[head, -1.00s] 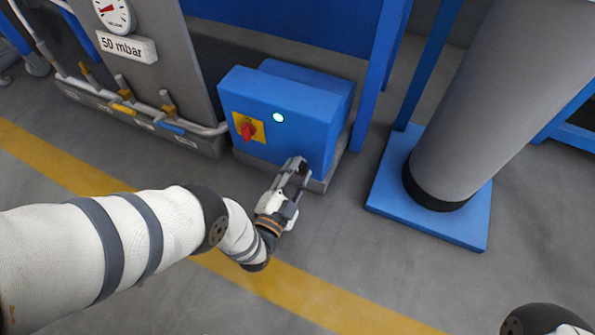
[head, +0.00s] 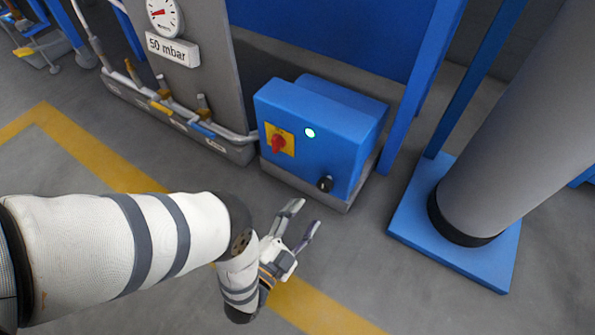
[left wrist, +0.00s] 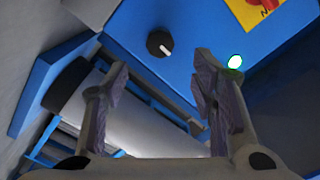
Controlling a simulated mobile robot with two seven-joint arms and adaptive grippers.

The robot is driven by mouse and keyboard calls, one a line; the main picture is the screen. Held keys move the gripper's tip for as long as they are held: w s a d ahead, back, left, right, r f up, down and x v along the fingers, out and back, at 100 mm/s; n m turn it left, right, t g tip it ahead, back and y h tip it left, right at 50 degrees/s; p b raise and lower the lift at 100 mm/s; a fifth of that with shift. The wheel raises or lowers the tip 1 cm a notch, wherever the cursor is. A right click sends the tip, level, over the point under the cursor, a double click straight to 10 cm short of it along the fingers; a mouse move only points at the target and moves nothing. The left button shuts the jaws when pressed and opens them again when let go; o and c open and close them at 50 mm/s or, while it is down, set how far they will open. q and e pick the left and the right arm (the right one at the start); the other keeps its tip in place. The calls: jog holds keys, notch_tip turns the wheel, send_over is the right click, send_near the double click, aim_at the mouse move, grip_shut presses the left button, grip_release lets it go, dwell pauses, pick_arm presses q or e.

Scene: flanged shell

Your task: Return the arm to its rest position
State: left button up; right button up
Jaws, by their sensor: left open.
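My left arm comes in from the left in the head view. Its gripper (head: 298,227) is open and empty, in front of and below the blue control box (head: 318,113), apart from it. In the left wrist view the two fingers (left wrist: 163,105) stand wide apart with nothing between them. The box's black knob (head: 325,184) is in plain view; in the left wrist view the knob (left wrist: 160,43) has a white pointer mark and sits beyond the fingers. The right gripper is not in view.
A red switch (head: 279,143) on a yellow plate and a lit green lamp (head: 310,133) are on the box. A grey column (head: 500,150) on a blue base plate (head: 420,240) stands at the right. A gauge (head: 163,14) and pipes are at the upper left. Floor in front is clear.

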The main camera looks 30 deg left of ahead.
pick_arm(q)
jog(key=s, duration=0.3)
jog(key=shift+r, duration=0.1)
